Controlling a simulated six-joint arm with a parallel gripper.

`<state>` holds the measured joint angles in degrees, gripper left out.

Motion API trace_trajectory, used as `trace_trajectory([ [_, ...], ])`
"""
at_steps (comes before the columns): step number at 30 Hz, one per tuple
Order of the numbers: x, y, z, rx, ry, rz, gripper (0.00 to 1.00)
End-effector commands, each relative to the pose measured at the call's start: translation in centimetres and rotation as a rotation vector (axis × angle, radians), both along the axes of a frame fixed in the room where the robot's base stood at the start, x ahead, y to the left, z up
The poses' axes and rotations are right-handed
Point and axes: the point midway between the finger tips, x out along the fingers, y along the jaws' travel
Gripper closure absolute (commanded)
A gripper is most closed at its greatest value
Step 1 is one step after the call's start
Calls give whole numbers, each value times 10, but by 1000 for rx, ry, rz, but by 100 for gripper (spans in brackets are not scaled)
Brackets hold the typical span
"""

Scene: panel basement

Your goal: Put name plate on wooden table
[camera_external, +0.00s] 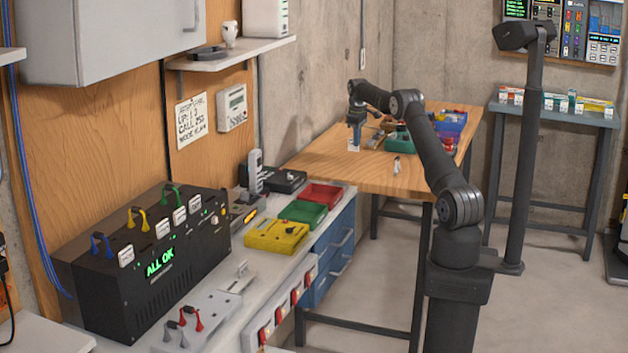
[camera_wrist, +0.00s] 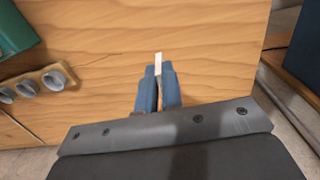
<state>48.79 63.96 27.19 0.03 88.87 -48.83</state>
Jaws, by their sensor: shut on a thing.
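My gripper (camera_external: 356,127) reaches over the left part of the wooden table (camera_external: 335,170). Its blue fingers are shut on the name plate (camera_external: 353,146), a small white piece at the fingertips. In the wrist view the gripper (camera_wrist: 158,85) points down at the wood grain of the table (camera_wrist: 190,35). The name plate (camera_wrist: 158,61) shows there as a thin white edge sticking out between the fingers. I cannot tell whether the plate touches the table top.
In the wrist view a wooden block with grey sockets (camera_wrist: 38,85) and a green bin (camera_wrist: 14,30) lie to the left. Blue bin (camera_external: 450,121) and other bins stand farther back on the table. A small tool (camera_external: 397,165) lies near its front. Wood around the gripper is clear.

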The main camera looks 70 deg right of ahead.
Motion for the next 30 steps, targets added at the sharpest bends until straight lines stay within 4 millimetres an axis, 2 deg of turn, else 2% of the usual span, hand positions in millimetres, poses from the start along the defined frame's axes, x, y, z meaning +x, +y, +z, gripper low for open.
trace_trajectory([
  [3,15,3,-8,-1,-1,0,100],
  [6,19,4,-12,-1,-1,0,100],
  [10,19,4,-21,1,1,-1,100],
  [16,19,4,-49,1,1,-1,100],
  [28,19,4,-55,-1,0,-1,100],
  [29,19,4,-55,-1,-1,-1,88],
  [30,19,4,-55,-1,-1,-1,80],
])
